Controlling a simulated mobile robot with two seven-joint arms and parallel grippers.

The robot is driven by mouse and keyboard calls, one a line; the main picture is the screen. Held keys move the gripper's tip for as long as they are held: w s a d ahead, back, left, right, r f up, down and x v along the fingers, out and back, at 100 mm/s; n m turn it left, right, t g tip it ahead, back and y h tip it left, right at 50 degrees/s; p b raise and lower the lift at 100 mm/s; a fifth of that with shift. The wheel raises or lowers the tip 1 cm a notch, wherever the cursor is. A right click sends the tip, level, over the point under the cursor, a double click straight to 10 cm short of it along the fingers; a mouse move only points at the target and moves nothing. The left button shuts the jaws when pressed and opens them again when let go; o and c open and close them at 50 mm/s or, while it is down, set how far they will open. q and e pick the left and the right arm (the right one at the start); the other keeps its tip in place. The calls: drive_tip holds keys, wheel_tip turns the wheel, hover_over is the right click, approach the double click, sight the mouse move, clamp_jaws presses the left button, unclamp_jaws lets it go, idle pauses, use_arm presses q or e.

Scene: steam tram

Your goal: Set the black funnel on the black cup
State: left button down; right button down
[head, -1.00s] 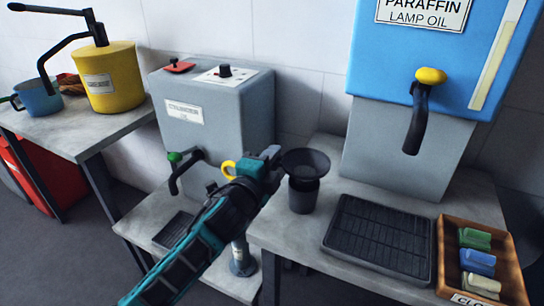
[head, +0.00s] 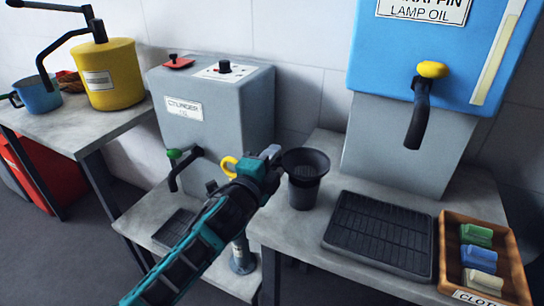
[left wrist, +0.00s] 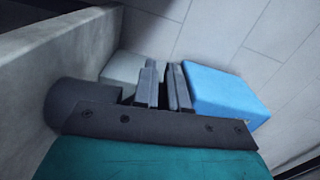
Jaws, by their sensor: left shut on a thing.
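The black funnel (head: 306,160), a wide dark cone, is above the black cup (head: 303,195) on the grey bench. Its lower part overlaps the cup's mouth in the head view; whether it touches the rim I cannot tell. My left gripper (head: 274,165) comes in from the left and is shut on the funnel's left side. In the left wrist view the gripper's dark fingers (left wrist: 164,86) are close together. A dark rounded body (left wrist: 78,104) shows left of them, partly hidden by the gripper; I cannot tell if it is cup or funnel. My right gripper is not in view.
A black ribbed tray (head: 378,236) lies right of the cup, then a wooden box (head: 450,250) of cloths. The blue paraffin tank (head: 385,60) stands behind with its tap above the tray. A grey cylinder-oil tank (head: 235,110) stands at left behind my arm.

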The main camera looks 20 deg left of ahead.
use_arm(q)
drive_tip(key=shift+f+b, duration=0.45)
drive_tip(key=shift+f, duration=0.25)
drive_tip(key=c, duration=1.1)
unclamp_jaws()
drive_tip(key=shift+s+r+p, duration=0.2)
drive_tip(key=shift+s+p, duration=0.15)
drive_tip(key=shift+s, duration=0.5)
drive_tip(key=shift+s+r+p, duration=0.2)
drive_tip(key=shift+s+p, duration=0.2)
drive_tip(key=shift+s, duration=0.4)
drive_tip(key=shift+s+r+p, duration=0.2)
drive_tip(key=shift+s+p, duration=0.15)
drive_tip(key=shift+s, duration=0.5)
